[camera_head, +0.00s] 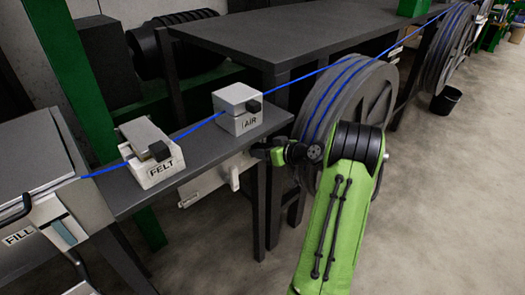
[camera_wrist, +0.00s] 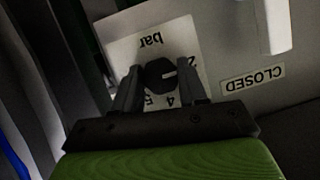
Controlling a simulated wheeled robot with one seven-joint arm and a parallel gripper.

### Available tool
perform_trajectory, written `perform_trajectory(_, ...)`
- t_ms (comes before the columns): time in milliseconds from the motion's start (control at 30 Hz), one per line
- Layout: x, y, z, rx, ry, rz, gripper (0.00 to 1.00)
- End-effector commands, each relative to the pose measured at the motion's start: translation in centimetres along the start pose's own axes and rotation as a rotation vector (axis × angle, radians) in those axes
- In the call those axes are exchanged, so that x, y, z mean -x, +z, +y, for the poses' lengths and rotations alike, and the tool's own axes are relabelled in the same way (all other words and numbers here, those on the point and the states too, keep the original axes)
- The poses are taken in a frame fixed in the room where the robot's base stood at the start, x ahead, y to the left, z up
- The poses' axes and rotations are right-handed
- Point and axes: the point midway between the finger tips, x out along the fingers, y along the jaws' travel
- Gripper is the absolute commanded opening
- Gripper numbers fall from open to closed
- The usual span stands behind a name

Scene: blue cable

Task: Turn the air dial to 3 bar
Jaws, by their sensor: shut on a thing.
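The air dial is a dark round knob (camera_wrist: 159,74) on a white scale plate (camera_wrist: 122,45) marked "bar" in the wrist view. The plate appears upside down there; the figures 2, 4 and 5 show in part, and the rest are covered by the knob and fingers. My gripper (camera_wrist: 160,82) is shut on the knob, one finger on each side. I cannot read the exact setting. In the head view my gripper (camera_head: 262,153) reaches left to the grey panel (camera_head: 205,184) under the bench edge, and the dial is hidden there.
A "CLOSED" label (camera_wrist: 253,80) and a white handle (camera_wrist: 278,25) are right of the dial. The AIR box (camera_head: 236,108) and FELT box (camera_head: 152,158) stand on the bench above, with the blue cable (camera_head: 203,124) running through. A large reel (camera_head: 372,97) stands close behind my arm.

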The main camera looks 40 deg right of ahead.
Motion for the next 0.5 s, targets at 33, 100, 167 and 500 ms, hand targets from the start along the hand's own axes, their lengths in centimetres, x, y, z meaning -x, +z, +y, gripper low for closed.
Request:
perform_trajectory(33, 0.00, 0.00, -0.05, 0.000, -0.002, 0.000, 0.12)
perform_trajectory(100, 0.00, 0.01, -0.06, -0.001, -0.002, 0.000, 0.11)
perform_trajectory(167, 0.00, 0.00, -0.06, -0.004, -0.004, 0.000, 0.11)
perform_trajectory(500, 0.02, -0.05, 0.04, -0.117, -0.053, 0.009, 0.11)
